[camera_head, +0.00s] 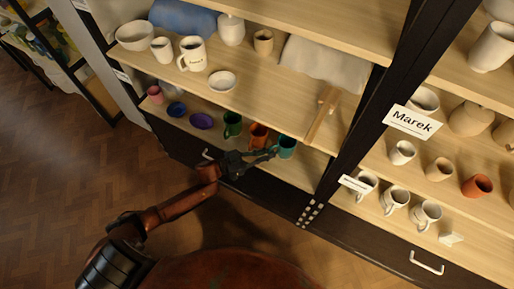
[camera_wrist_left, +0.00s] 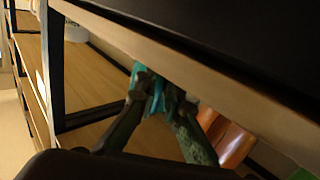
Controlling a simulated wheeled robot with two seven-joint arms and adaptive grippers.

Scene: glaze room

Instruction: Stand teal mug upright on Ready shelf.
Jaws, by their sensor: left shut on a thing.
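The teal mug (camera_head: 287,147) is on the lower shelf (camera_head: 308,160) of the left unit, at the right end of a row of coloured pieces. It looks upright, with its open rim up. My left gripper (camera_head: 271,154) reaches in from the front and is shut on it at its left side. In the left wrist view, a teal part of the mug (camera_wrist_left: 157,92) shows between the fingers (camera_wrist_left: 155,103); the rest is hidden. I cannot read a Ready label. My right gripper is not in view.
An orange mug (camera_head: 258,134) stands close left of the teal mug, with a green mug (camera_head: 232,124) beyond it. A wooden piece (camera_head: 322,113) leans just to the right. The upper board (camera_head: 270,81) overhangs.

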